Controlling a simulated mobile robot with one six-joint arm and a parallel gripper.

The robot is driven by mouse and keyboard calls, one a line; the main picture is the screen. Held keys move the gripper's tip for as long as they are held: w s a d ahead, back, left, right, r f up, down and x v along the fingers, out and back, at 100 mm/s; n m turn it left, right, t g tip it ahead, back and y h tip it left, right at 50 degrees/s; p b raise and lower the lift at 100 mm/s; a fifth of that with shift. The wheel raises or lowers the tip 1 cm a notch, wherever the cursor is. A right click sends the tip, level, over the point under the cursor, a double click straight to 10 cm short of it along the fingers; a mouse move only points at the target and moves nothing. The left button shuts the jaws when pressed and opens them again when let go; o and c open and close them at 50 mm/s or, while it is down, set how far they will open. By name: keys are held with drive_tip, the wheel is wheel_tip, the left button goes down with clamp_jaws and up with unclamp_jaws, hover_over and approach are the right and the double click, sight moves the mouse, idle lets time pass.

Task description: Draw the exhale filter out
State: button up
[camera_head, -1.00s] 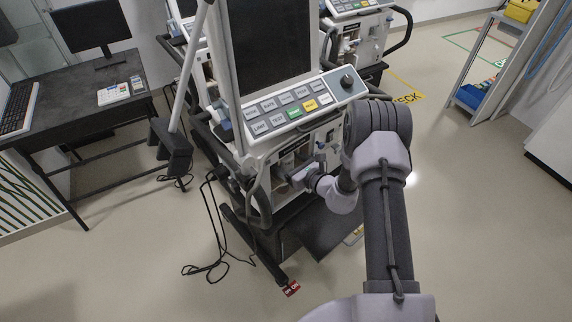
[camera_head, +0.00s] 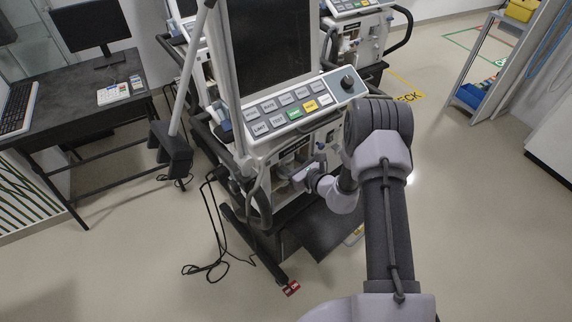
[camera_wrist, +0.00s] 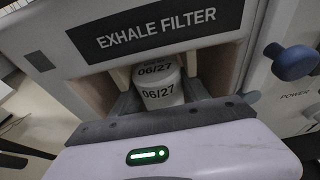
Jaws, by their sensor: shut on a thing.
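The exhale filter (camera_wrist: 158,88) is a white cylinder printed 06/27. In the wrist view it sits in a recess under the dark EXHALE FILTER label (camera_wrist: 155,25) on the ventilator front. My gripper (camera_wrist: 160,100) reaches into the recess mouth, with a finger on each side of the filter, shut on it. In the head view my gripper (camera_head: 300,180) is at the front of the ventilator (camera_head: 280,150), below its button panel; the filter is too small and covered to make out there. The filter's far end is hidden in the recess.
A blue knob (camera_wrist: 290,62) sticks out right of the recess. A black cable (camera_head: 210,225) hangs to the floor at the ventilator's left. A desk (camera_head: 75,115) with a monitor stands at the left.

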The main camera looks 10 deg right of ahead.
drive_tip(key=s+d, duration=0.6)
drive_tip(key=s, duration=0.5)
drive_tip(key=shift+s+d+r, duration=0.15)
drive_tip(key=shift+d+r, duration=0.15)
drive_tip(key=shift+r, duration=0.1)
